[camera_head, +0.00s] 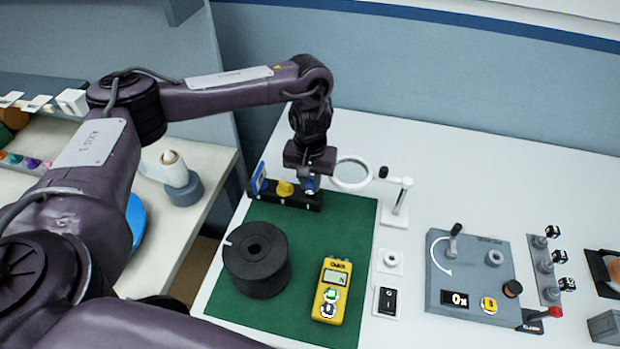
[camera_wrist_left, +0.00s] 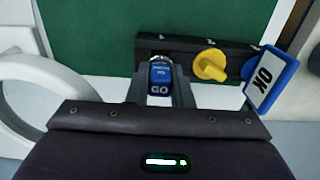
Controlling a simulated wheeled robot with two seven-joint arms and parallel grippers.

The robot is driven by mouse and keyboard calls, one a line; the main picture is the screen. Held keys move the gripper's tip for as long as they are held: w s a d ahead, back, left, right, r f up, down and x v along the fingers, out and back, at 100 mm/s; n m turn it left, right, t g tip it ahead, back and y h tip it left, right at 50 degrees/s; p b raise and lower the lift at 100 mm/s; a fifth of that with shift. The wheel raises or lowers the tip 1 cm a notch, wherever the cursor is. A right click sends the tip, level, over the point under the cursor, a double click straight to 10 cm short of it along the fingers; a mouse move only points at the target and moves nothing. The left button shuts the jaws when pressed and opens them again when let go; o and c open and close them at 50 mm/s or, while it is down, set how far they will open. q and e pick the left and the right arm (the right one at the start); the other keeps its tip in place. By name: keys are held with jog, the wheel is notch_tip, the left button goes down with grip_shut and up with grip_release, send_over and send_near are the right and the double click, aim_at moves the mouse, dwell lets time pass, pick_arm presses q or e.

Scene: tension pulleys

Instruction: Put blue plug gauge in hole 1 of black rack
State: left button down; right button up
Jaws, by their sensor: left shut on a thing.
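The black rack (camera_head: 275,200) lies at the back left of the green mat; it also shows in the wrist view (camera_wrist_left: 210,46). My left gripper (camera_head: 309,180) points down over the rack's right end. It is shut on the blue plug gauge (camera_wrist_left: 160,76), whose blue handle reads "GO". A small blue part of the gauge (camera_head: 309,184) shows under the gripper in the head view. Its lower end is hidden, so I cannot tell whether it is in a hole. A yellow gauge (camera_head: 285,188) stands in the rack beside it. My right gripper is not in view.
A blue-framed "OK" card (camera_head: 259,178) stands at the rack's left end. A white ring magnifier (camera_head: 353,173) stands close to the right of my gripper. A black cylinder (camera_head: 256,260) and a yellow meter (camera_head: 333,290) sit on the green mat (camera_head: 330,226).

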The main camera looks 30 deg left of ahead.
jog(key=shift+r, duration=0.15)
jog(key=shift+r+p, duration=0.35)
jog(key=shift+p, duration=0.15)
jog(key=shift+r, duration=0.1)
dwell(0.4)
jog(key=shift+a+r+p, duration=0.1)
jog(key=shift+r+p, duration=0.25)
jog(key=shift+p, duration=0.1)
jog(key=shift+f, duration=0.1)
dwell(0.5)
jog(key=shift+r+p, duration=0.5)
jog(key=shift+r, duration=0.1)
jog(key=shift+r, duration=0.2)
dwell(0.4)
